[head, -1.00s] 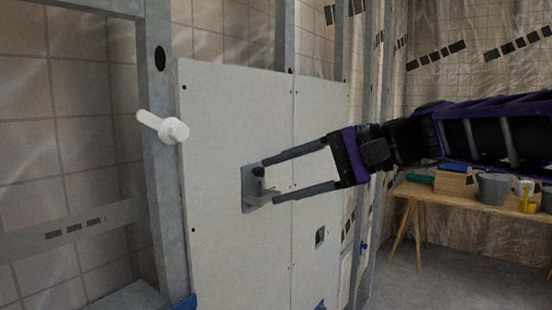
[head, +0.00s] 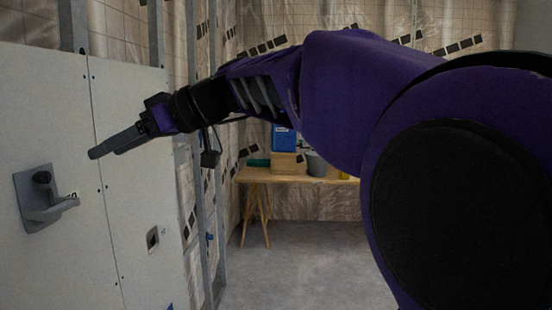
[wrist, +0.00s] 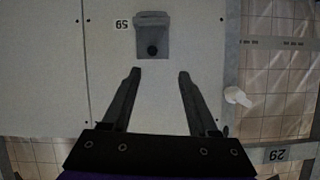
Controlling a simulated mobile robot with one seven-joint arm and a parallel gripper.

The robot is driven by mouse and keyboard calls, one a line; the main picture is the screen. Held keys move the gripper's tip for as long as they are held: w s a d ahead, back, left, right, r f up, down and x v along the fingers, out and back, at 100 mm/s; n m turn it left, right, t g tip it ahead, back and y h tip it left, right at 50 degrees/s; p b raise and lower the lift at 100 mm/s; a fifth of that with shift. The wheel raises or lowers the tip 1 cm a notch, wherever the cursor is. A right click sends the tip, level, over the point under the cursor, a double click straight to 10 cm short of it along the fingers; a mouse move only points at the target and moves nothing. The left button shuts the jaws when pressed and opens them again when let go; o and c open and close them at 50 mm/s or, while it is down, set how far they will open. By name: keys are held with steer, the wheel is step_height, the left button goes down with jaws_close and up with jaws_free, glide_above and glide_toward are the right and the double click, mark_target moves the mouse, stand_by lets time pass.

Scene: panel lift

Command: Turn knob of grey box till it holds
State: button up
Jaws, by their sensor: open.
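The grey box (head: 30,205) is fixed to the pale wall panel at the left of the head view, with a bent grey lever sticking out from it. Its dark round knob (head: 42,178) sits on its upper part. In the wrist view the grey box (wrist: 153,24) is at the top centre, with the knob (wrist: 153,50) facing the gap between my fingers. My gripper (head: 94,153) is open and empty, up and right of the box in the head view. In the wrist view the fingertips (wrist: 159,74) stop short of the knob, touching nothing visible.
The white panel (head: 80,230) carries a small square socket (head: 152,239). A white handle (wrist: 237,96) is beside the panel in the wrist view. A wooden trestle table (head: 262,176) with a blue container (head: 284,138) stands behind. The floor (head: 285,270) before it is clear.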

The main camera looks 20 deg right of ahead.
steer(key=w, duration=0.4)
glide_toward(47, 175)
steer(key=shift+n, duration=0.4)
steer(key=x, duration=0.9)
steer(key=shift+p, duration=0.35)
steer(key=shift+t, duration=0.3)
jaws_close()
